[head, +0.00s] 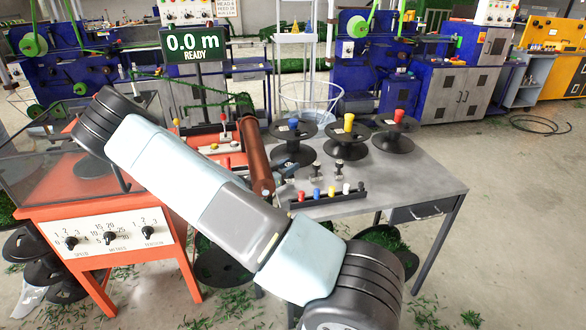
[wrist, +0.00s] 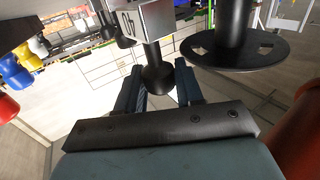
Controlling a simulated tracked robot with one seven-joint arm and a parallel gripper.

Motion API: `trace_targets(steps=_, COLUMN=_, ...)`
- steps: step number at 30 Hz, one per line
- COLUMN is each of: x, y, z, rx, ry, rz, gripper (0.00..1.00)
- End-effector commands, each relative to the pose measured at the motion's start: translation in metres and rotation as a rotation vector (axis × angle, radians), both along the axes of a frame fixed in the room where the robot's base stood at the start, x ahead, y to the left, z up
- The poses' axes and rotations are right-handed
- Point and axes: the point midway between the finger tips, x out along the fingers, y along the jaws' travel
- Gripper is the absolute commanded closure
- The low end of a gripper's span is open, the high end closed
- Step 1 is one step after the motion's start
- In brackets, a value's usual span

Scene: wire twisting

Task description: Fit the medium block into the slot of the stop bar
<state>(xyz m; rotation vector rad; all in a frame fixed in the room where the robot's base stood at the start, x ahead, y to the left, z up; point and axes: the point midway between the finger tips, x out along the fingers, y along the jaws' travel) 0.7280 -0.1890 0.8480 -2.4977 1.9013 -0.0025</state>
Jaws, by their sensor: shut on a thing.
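In the wrist view, my gripper (wrist: 158,88) has its two dark blue fingers on either side of a black flared knob. Two other small knobbed blocks, one on the left (head: 316,170) and one on the right (head: 338,167), stand on the grey table. I cannot pick out the stop bar or its slot with certainty.
A dark rack with coloured pegs (head: 328,195) lies near the table's front edge. Black spools (head: 348,137) stand at the back of the grey table (head: 420,170). The table's right front is clear.

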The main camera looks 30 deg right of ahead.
Motion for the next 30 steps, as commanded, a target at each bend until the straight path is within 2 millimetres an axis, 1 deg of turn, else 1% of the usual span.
trace_targets(steps=1, x=0.002, y=-0.011, z=0.0, rx=-0.002, ry=0.0, rz=-0.004, gripper=0.98)
trace_targets(steps=3, x=0.005, y=-0.022, z=0.0, rx=-0.001, ry=0.001, rz=-0.002, gripper=0.98)
trace_targets(steps=4, x=0.005, y=-0.019, z=-0.006, rx=-0.001, ry=0.002, rz=0.001, gripper=0.98)
trace_targets(steps=7, x=0.005, y=-0.018, z=-0.014, rx=-0.001, ry=0.002, rz=0.001, gripper=0.98)
trace_targets(steps=18, x=0.005, y=-0.019, z=-0.017, rx=0.0, ry=0.0, rz=-0.001, gripper=0.98)
trace_targets(steps=19, x=0.005, y=-0.018, z=-0.017, rx=0.0, ry=0.0, rz=-0.001, gripper=0.61)
trace_targets(steps=26, x=0.005, y=-0.019, z=-0.017, rx=0.0, ry=0.0, rz=-0.001, gripper=0.39)
trace_targets(steps=30, x=0.005, y=-0.019, z=-0.017, rx=0.0, ry=0.0, rz=-0.001, gripper=0.38)
